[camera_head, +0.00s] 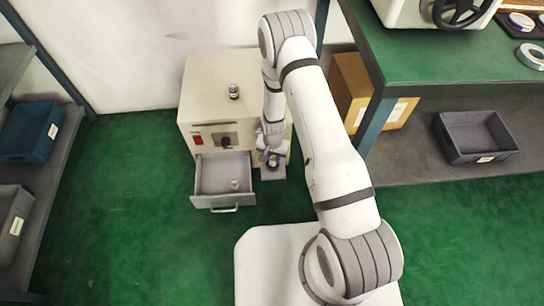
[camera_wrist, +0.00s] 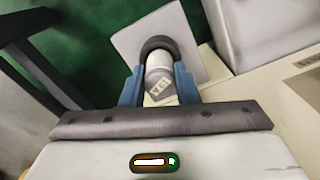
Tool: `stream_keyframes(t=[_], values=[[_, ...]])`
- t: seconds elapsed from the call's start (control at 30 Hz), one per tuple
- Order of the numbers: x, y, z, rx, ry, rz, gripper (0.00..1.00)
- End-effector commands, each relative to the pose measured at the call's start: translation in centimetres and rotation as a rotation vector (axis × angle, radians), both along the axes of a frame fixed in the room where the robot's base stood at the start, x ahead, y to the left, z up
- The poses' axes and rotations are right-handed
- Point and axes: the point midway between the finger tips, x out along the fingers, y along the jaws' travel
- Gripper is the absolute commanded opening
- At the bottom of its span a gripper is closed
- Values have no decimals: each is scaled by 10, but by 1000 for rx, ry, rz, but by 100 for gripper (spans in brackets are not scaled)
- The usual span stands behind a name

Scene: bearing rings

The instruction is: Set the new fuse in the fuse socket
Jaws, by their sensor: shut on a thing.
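My gripper (camera_head: 270,156) is low beside the right side of the beige cabinet. In the wrist view its blue fingers (camera_wrist: 159,88) are shut on a pale cylindrical fuse (camera_wrist: 160,75) with a printed label. The fuse's far end meets a dark ring (camera_wrist: 158,43), which looks like the fuse socket, over a light grey square plate (camera_wrist: 183,22). How deep the fuse sits in the ring cannot be told. The plate also shows in the head view (camera_head: 273,174), partly hidden by my gripper.
The beige cabinet (camera_head: 212,75) bears a dark-banded cylinder (camera_head: 233,91) on top. Its open drawer (camera_head: 225,201) holds a small pale piece (camera_head: 235,184). A cardboard box (camera_head: 350,85) and a grey bin (camera_head: 475,137) stand at the right. The green floor in front is clear.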

Motion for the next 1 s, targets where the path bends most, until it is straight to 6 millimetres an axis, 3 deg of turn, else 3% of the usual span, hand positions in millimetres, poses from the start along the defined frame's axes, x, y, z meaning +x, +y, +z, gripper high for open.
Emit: stream_keyframes(t=[0.5, 0.53, 0.6, 1.0], values=[[0, 0, -11, 0, 0, 0, 5], [0, 0, -10, 0, 0, 0, 30], [0, 0, -10, 0, 0, 0, 36], [0, 0, -3, 0, 0, -1, 37]])
